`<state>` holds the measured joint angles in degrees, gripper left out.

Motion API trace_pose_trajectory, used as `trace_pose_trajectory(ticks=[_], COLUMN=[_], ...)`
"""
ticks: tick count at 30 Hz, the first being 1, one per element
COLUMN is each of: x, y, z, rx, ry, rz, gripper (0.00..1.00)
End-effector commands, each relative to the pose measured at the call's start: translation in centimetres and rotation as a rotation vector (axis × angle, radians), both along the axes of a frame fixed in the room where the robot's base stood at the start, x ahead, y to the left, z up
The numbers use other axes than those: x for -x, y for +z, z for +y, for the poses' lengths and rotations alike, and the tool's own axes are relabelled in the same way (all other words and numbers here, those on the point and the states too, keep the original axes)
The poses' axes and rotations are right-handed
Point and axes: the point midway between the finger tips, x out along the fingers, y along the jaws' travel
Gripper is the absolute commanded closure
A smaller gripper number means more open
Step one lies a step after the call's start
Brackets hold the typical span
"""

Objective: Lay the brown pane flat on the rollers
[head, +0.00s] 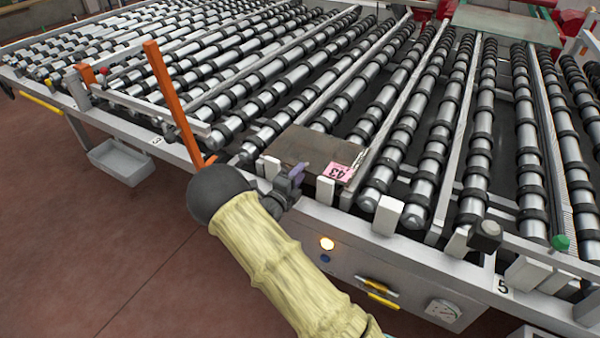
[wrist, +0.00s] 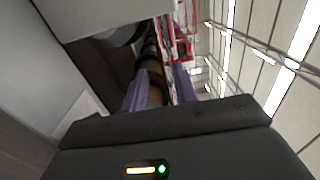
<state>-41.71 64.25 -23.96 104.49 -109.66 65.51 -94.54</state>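The brown pane (head: 305,146) is a small dark brown sheet with a pink label marked 43 (head: 336,172) at its near right corner. In the head view it looks flat over the near ends of the rollers (head: 385,172), between white blocks. My gripper (head: 299,171) is at the pane's near edge, left of the label. In the wrist view, a clear gap shows between the lavender fingers (wrist: 160,85), with a brown strip and a black-ringed roller (wrist: 150,48) seen through it. I cannot tell whether the fingers touch the pane.
The roller bed fills the back and both sides. An orange upright bar (head: 172,98) stands left of my gripper. White blocks (head: 388,215) line the front edge. A front panel has a lit yellow button (head: 327,243) and a yellow handle (head: 378,292). A grey bin (head: 122,160) hangs at left.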

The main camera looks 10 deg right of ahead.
Motion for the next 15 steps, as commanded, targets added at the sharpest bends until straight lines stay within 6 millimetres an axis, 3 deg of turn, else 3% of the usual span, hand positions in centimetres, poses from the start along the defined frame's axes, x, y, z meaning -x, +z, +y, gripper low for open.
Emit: trace_pose_trajectory(ticks=[15], x=[1.4], y=[0.0], z=[1.0], rx=[-0.001], ry=[0.001], rz=[0.001], gripper=[0.71])
